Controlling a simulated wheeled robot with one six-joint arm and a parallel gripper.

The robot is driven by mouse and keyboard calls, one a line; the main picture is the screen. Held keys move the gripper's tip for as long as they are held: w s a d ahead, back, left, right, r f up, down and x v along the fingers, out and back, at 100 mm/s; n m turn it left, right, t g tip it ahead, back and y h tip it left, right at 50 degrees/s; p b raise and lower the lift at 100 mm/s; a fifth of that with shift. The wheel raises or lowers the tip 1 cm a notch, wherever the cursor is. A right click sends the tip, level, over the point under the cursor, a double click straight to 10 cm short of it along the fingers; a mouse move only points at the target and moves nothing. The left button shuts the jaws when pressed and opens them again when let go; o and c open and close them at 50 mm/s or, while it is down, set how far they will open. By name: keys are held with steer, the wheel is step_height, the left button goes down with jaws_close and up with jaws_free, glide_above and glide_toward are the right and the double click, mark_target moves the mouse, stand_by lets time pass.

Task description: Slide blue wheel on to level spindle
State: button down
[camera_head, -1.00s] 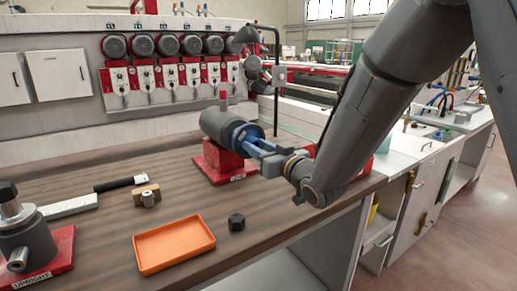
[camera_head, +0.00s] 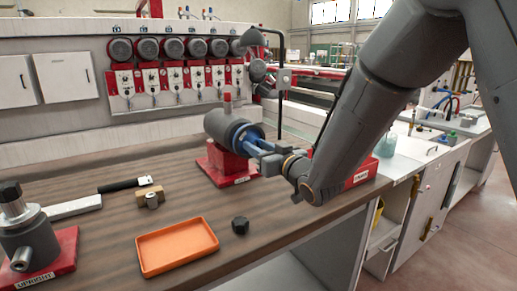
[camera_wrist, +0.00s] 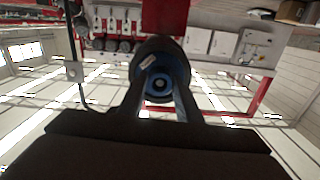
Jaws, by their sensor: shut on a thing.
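The level spindle's grey housing (camera_head: 222,127) lies sideways on a red stand (camera_head: 222,165) near the back of the bench. The blue wheel (camera_head: 244,136) is at the housing's front end, facing my arm. My gripper (camera_head: 257,145) comes from the right with its fingers shut on the wheel. In the wrist view the wheel (camera_wrist: 158,86) shows as a blue ring with a dark centre between my fingertips, in line with the dark housing (camera_wrist: 157,50). I cannot tell how far the wheel sits along the shaft, which is hidden.
The upright spindle (camera_head: 22,225) stands on a red base at the far left. An orange tray (camera_head: 177,246), a black nut (camera_head: 240,225), a wooden block (camera_head: 150,196) with a metal ring and a black-handled tool (camera_head: 122,185) lie on the bench. A red box (camera_head: 362,172) stands behind my wrist.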

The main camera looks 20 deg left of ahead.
steer(key=shift+b+x, duration=0.3)
steer(key=shift+x, duration=0.95)
steer(key=c, duration=1.2)
jaws_free()
steer(key=b+v, duration=0.1)
steer(key=v, duration=0.7)
